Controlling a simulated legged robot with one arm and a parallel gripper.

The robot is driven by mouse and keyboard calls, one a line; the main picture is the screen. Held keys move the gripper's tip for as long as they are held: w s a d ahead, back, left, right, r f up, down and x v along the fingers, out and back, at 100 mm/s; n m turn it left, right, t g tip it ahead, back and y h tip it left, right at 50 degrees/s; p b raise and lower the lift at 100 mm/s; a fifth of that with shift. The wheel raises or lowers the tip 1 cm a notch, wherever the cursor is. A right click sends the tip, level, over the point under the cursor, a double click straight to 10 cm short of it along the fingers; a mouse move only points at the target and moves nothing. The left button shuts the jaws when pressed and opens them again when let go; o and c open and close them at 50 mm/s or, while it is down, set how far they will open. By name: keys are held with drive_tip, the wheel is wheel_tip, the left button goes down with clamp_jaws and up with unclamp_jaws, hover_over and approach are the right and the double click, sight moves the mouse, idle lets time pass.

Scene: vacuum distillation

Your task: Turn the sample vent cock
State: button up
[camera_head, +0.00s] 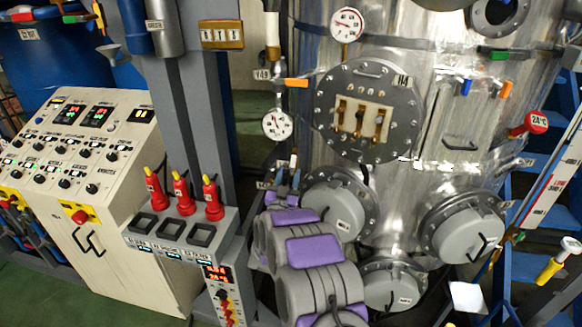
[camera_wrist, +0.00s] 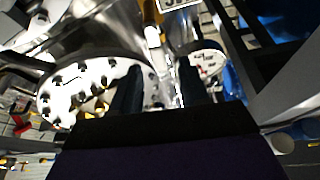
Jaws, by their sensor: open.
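I cannot tell by label which fitting is the sample vent cock. One small valve with an orange handle (camera_head: 297,82) sits on the vessel's left side, near a V49 tag. My gripper (camera_head: 287,182) is below it and below the lower dial gauge, with the fingers pointing up. In the wrist view my gripper (camera_wrist: 161,67) shows two dark fingers, apart, with nothing held between them. A small white and orange fitting (camera_wrist: 152,36) appears beyond the gap, apart from the fingers. My arm hides part of the vessel's lower left.
The steel vessel (camera_head: 400,200) carries a bolted round flange (camera_head: 369,148), also in the wrist view (camera_wrist: 92,92), and grey round covers (camera_head: 470,235). A dial gauge (camera_head: 277,125) is close above my gripper.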

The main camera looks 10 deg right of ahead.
drive_tip(key=b+v, duration=0.1)
drive_tip(key=v, duration=1)
drive_tip(key=shift+s+a+f+b, duration=0.25)
drive_tip(key=shift+a+b, duration=0.05)
